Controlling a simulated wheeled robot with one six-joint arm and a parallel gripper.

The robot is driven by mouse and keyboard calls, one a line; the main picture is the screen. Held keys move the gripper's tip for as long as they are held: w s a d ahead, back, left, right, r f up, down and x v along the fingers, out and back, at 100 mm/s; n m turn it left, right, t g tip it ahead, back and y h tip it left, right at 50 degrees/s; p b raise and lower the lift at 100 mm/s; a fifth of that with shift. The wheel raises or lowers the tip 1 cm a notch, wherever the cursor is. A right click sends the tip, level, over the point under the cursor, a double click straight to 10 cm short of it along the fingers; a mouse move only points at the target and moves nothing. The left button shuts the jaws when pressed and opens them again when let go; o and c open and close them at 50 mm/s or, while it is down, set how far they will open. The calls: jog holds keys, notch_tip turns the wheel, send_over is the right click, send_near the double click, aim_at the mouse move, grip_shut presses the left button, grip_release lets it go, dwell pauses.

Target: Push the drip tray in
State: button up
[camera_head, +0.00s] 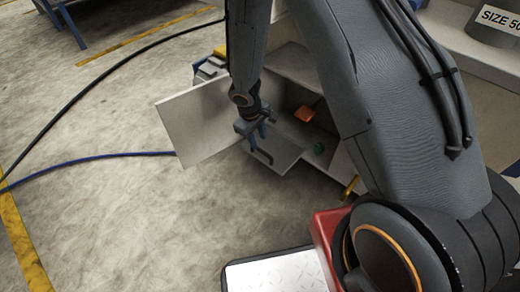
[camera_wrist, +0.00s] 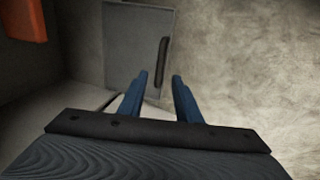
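A grey drip tray (camera_head: 282,153) sticks out of the open cabinet in the head view, with a dark bar handle (camera_head: 262,157) at its outer end. In the wrist view the tray (camera_wrist: 135,45) is ahead of my gripper, with the dark handle (camera_wrist: 163,62) along its right edge. My gripper (camera_head: 256,138) has blue fingers and hangs over the tray's outer end, close to the handle. In the wrist view my gripper (camera_wrist: 160,77) has its fingers apart with nothing between them. Contact with the tray or handle cannot be told. The tray's inner end is partly hidden.
A pale door panel (camera_head: 193,124) stands open left of my gripper. Inside the cabinet are an orange block (camera_head: 305,114), also in the wrist view (camera_wrist: 22,18), and a green round part (camera_head: 319,148). A blue hose (camera_head: 90,158) and a black cable (camera_head: 105,72) cross the floor. Floor in front is clear.

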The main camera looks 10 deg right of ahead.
aim_at(261, 150)
jog(key=f+b, duration=0.1)
jog(key=f, duration=0.1)
jog(key=f+b, duration=0.1)
jog(key=f, duration=0.1)
jog(key=d+f+b, duration=0.1)
jog(key=f, duration=0.1)
jog(key=shift+w+f, duration=0.25)
jog(key=shift+w, duration=0.15)
grip_shut()
